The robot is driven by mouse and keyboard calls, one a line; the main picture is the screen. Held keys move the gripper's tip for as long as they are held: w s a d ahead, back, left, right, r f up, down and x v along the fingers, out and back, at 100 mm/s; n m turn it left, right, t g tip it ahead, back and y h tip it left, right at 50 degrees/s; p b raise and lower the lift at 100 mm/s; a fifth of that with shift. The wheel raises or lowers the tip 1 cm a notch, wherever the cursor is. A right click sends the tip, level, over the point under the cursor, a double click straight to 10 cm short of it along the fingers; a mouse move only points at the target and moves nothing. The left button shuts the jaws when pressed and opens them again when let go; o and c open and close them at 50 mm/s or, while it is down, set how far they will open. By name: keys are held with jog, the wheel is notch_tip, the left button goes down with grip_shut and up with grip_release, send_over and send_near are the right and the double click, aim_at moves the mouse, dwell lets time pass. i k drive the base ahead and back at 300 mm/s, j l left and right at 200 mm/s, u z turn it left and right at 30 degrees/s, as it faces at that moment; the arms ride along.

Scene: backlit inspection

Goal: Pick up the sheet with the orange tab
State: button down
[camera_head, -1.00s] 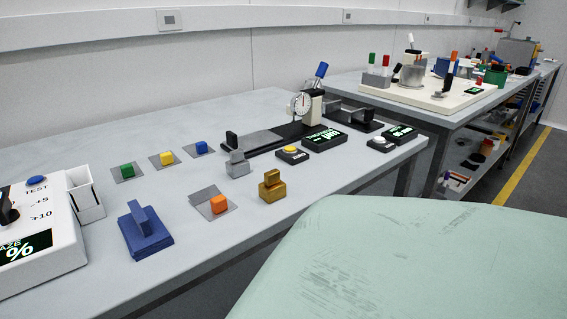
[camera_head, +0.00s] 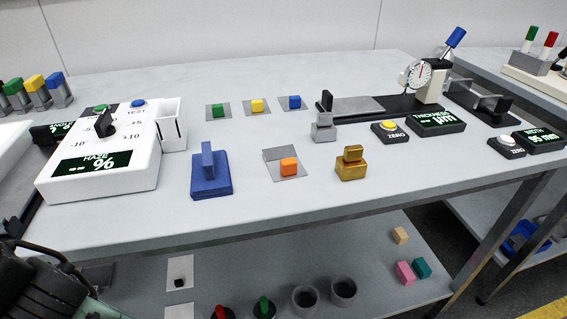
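The sheet with the orange tab (camera_head: 289,167) is a small thin grey square (camera_head: 277,154) lying flat on the light grey bench. The orange block stands on its front part. It lies between a blue block with an upright grip (camera_head: 211,178) on the left and a brass stepped block (camera_head: 351,164) on the right. Dark ridged parts of mine (camera_head: 45,285) show at the lower left corner, well apart from the sheet. No fingertips can be made out there, so I cannot tell how my gripper stands.
Sheets with green (camera_head: 219,110), yellow (camera_head: 258,106) and blue (camera_head: 295,102) tabs lie behind. A white haze meter (camera_head: 105,165) stands left. A thickness gauge (camera_head: 420,85) and grey stepped block (camera_head: 324,128) stand right. Bench surface around the orange-tabbed sheet is clear. A lower shelf holds small items.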

aim_at(282, 162)
jog(key=k+l, duration=0.2)
jog(key=l, duration=0.15)
jog(key=k+l, duration=0.25)
jog(key=k+l+z, duration=0.1)
jog(key=l, duration=0.3)
jog(key=k, duration=0.1)
